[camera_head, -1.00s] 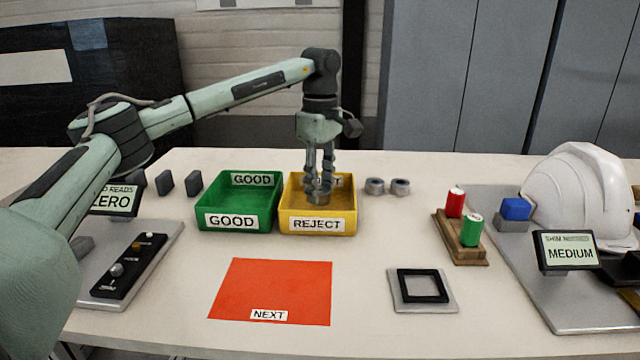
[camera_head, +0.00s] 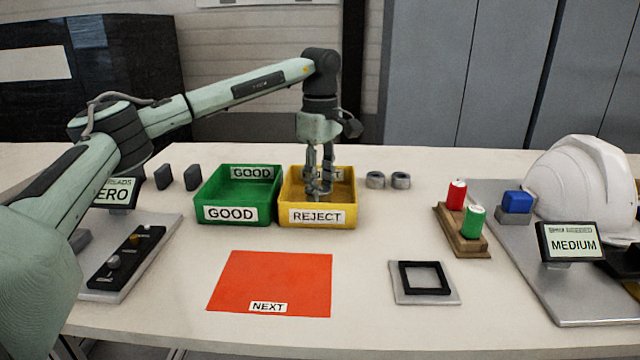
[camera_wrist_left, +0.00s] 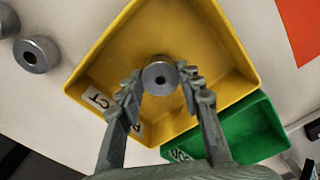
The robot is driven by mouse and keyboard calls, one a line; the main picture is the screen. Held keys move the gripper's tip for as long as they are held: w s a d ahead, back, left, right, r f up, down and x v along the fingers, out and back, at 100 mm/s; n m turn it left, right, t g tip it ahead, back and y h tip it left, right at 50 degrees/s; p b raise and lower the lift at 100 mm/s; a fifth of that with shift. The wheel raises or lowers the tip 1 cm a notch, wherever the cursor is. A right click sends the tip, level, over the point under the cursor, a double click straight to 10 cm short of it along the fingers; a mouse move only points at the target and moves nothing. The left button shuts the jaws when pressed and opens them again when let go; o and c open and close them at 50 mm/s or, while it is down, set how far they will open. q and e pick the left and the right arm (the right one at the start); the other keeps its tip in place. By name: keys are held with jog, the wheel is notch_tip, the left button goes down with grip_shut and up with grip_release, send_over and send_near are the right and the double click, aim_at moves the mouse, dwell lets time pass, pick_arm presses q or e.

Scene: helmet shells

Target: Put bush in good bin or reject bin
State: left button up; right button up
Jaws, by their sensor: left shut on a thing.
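My left gripper (camera_head: 319,186) points down into the yellow reject bin (camera_head: 317,218). It is shut on a grey metal bush, a short ring with a dark central hole. The bush (camera_wrist_left: 160,76) shows between the fingertips in the left wrist view, with the yellow bin floor behind it. I cannot tell whether the bush touches the floor. The green good bin (camera_head: 237,182) stands just left of the reject bin and looks empty. It also shows in the left wrist view (camera_wrist_left: 245,130). My right gripper is not in view.
Two more grey bushes (camera_head: 388,180) stand right of the reject bin. An orange NEXT mat (camera_head: 270,280) and a black square frame (camera_head: 424,278) lie in front. Red and green cylinders (camera_head: 464,205) and a white helmet (camera_head: 582,185) are right. A gauge panel (camera_head: 125,260) is left.

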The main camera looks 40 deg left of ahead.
pick_arm(q)
jog(key=shift+f, duration=0.35)
jog(key=o, duration=1.3)
notch_tip(320, 180, up, 12)
